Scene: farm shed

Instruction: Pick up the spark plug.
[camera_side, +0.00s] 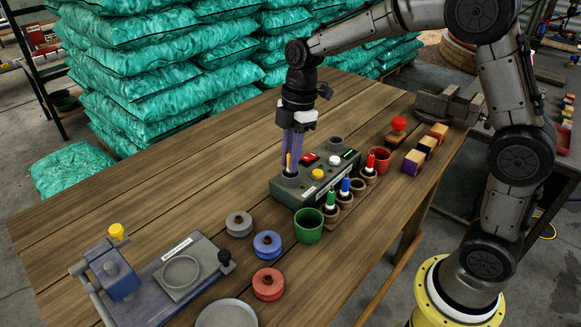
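Slim plug-like pieces with coloured tops, which look like spark plugs, stand in a brown holder (346,203): one green (331,200), one blue (345,187) and one red (370,162). A similar piece with a yellow top (288,161) stands upright at the left end of a grey-green box (296,194). My gripper (292,154) points down with its purple fingers right at this yellow-topped piece. The fingers partly overlap it, and I cannot tell whether they touch or grip it.
The box carries a red switch (309,158) and a yellow button (318,174). A green cup (308,226), a red cup (377,160) and coloured blocks (413,162) stand nearby. Round weights (267,244) and a blue machine (113,270) are at front left. The table's back left is clear.

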